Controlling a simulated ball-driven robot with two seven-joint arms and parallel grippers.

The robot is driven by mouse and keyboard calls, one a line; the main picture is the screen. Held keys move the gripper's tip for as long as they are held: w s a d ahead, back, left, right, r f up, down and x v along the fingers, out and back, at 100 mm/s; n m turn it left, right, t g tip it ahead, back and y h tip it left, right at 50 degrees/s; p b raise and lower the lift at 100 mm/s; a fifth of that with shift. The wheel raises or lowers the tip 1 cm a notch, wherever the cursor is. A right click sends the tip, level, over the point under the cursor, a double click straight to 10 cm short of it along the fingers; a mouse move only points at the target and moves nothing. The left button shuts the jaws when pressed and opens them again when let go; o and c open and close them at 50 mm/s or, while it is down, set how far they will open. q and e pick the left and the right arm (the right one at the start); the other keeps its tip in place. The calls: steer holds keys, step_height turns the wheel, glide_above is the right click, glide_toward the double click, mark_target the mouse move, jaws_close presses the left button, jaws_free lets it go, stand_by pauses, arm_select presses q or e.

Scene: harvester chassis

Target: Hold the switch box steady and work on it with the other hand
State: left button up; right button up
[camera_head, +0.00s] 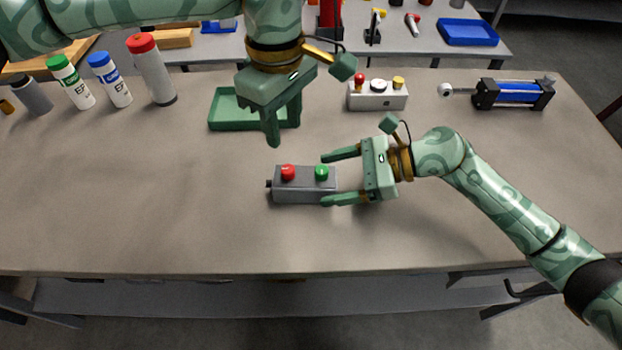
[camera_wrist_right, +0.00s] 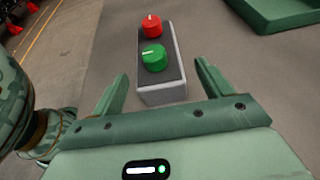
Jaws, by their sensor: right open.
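The switch box (camera_head: 304,190) is grey, with a red knob (camera_head: 288,172) on its left and a green knob (camera_head: 321,172) on its right. It lies on the table. My right gripper (camera_head: 325,180) is open at the box's right end, its fingers on either side with gaps. In the right wrist view the switch box (camera_wrist_right: 164,93) lies ahead between the fingertips (camera_wrist_right: 160,75), green knob nearer. My left gripper (camera_head: 283,135) hangs empty above and behind the box, in front of the green tray, its fingers apart.
The green tray (camera_head: 222,108) stands behind the box. A white box with knobs (camera_head: 377,98) and a blue cylinder (camera_head: 516,93) lie at the back right. Several bottles, including a red-capped one (camera_head: 152,70), stand at the back left. The table's front left is clear.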

mark_target(310, 182)
steer(key=x, duration=0.5)
steer(key=c, duration=1.5)
steer(key=shift+o, duration=0.2)
